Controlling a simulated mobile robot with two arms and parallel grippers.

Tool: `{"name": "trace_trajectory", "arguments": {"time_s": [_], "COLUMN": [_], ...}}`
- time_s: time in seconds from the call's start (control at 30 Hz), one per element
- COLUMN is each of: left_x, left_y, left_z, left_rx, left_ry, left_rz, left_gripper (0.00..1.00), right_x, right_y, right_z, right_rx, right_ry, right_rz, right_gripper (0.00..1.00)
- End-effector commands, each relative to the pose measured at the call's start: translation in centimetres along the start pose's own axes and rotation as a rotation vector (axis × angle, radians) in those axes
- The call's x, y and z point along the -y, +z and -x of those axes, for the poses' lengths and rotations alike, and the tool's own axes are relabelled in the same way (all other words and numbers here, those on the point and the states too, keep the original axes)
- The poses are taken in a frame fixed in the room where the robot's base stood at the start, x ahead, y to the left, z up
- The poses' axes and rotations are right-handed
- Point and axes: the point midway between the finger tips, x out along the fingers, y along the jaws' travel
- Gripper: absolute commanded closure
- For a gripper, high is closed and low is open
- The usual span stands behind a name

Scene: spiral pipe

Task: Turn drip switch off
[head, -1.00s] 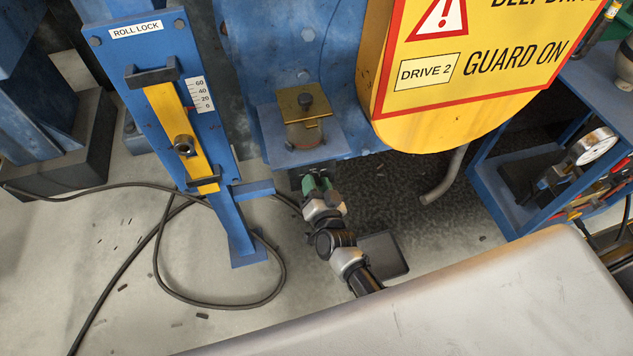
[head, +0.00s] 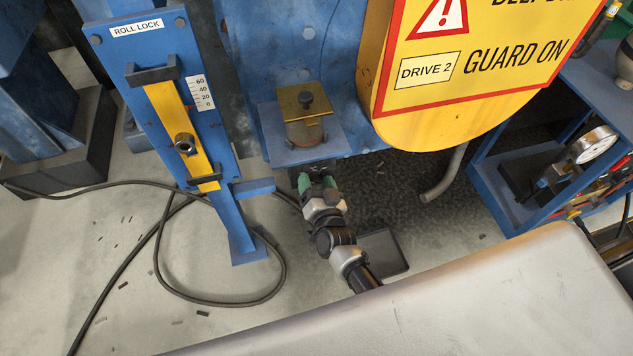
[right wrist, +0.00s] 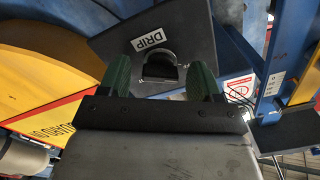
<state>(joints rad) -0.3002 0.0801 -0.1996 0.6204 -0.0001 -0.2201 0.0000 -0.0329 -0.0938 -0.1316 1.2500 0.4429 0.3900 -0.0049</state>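The drip switch shows in the right wrist view as a dark plate with a white DRIP label (right wrist: 149,40) and a dark half-round handle (right wrist: 160,67) below it. My right gripper (right wrist: 162,74) is open and empty, with a green finger on each side of the handle in the picture. I cannot tell whether the fingers touch it. In the head view my right gripper (head: 317,182) is below a blue shelf, and the switch itself is hidden there. My left gripper is not in view.
The blue shelf with a brass plate (head: 302,103) stands just above my right gripper. A yellow guard (head: 425,128) and a grey pipe (head: 444,178) are to its right. The blue and yellow roll lock (head: 180,120) is to the left, with a black cable (head: 215,303) on the floor.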

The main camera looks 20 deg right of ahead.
Motion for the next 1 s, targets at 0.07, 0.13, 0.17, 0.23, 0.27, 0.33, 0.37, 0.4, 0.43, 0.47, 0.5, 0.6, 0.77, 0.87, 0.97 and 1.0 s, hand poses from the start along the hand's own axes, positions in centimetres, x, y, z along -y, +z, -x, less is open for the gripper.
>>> {"name": "trace_trajectory", "arguments": {"time_s": [0.07,0.13,0.17,0.23,0.27,0.33,0.37,0.4,0.43,0.47,0.5,0.6,0.77,0.87,0.97,1.0], "left_x": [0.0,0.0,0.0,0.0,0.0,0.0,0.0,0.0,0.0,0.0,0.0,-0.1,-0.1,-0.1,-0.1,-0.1], "left_y": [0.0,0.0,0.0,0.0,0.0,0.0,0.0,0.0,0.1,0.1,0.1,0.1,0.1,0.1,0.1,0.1], "left_z": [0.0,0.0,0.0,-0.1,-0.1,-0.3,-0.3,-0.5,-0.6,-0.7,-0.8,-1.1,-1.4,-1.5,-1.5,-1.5], "left_rx": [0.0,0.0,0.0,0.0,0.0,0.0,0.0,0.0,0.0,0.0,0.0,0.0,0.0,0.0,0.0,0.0], "left_ry": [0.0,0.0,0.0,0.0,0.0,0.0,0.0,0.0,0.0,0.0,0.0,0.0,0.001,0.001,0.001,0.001], "left_rz": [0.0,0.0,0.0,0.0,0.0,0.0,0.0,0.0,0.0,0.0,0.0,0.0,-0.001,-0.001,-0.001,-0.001], "left_gripper": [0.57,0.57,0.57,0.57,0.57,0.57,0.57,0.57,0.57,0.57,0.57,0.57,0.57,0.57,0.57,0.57], "right_x": [0.0,0.0,0.0,-0.1,0.0,-0.1,-0.1,-0.1,-0.1,-0.1,-0.1,-0.1,-0.1,0.0,0.0,0.0], "right_y": [-0.1,0.0,0.0,0.1,0.1,0.1,0.2,0.2,0.2,0.2,0.2,0.2,0.2,0.1,0.0,0.0], "right_z": [0.0,0.0,0.1,0.7,1.0,2.1,2.7,3.5,4.1,4.8,5.6,7.6,9.8,10.5,10.8,10.8], "right_rx": [-0.001,-0.001,-0.001,0.0,0.0,0.001,0.001,0.001,0.002,0.002,0.002,0.001,0.001,0.0,0.0,0.0], "right_ry": [0.0,0.0,0.0,0.001,0.0,0.001,0.001,0.001,0.002,0.002,0.001,0.0,0.001,0.0,0.0,0.0], "right_rz": [-0.001,-0.001,-0.001,-0.001,-0.001,-0.002,-0.002,-0.002,-0.002,-0.002,-0.002,-0.001,0.0,0.0,0.0,0.0], "right_gripper": [0.36,0.36,0.36,0.36,0.36,0.36,0.36,0.36,0.36,0.36,0.36,0.36,0.36,0.36,0.36,0.36]}}
